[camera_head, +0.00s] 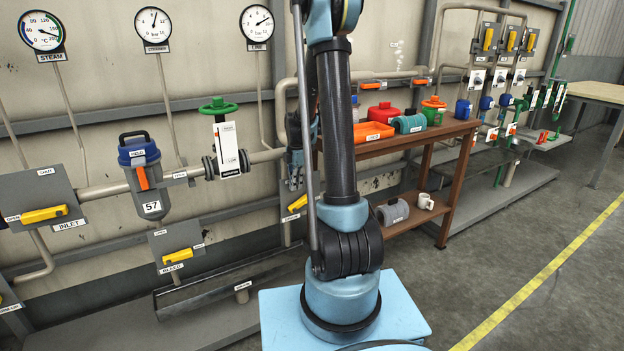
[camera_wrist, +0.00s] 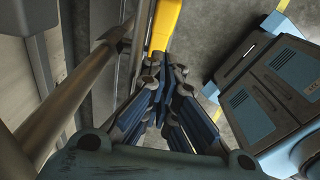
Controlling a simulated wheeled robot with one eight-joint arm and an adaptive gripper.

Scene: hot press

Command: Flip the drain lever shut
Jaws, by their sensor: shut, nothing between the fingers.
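A yellow lever (camera_head: 297,203) sits on a grey plate low on the wall, just left of my arm's column. The small label under it is too small to read surely, and my arm hides part of the plate. The lever lies close to level, tilted slightly. In the wrist view a yellow lever (camera_wrist: 164,25) runs up from just beyond my fingertips. My gripper (camera_wrist: 166,72) is shut and empty, with its tips close to the lever's near end. Whether they touch I cannot tell.
Other yellow levers, at INLET (camera_head: 45,215) and BLEED (camera_head: 178,256), are on the left. A pipe (camera_wrist: 75,95) runs along the left of the wrist view. A wooden bench (camera_head: 425,136) stands right of my arm. Open floor (camera_head: 520,240) lies on the right.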

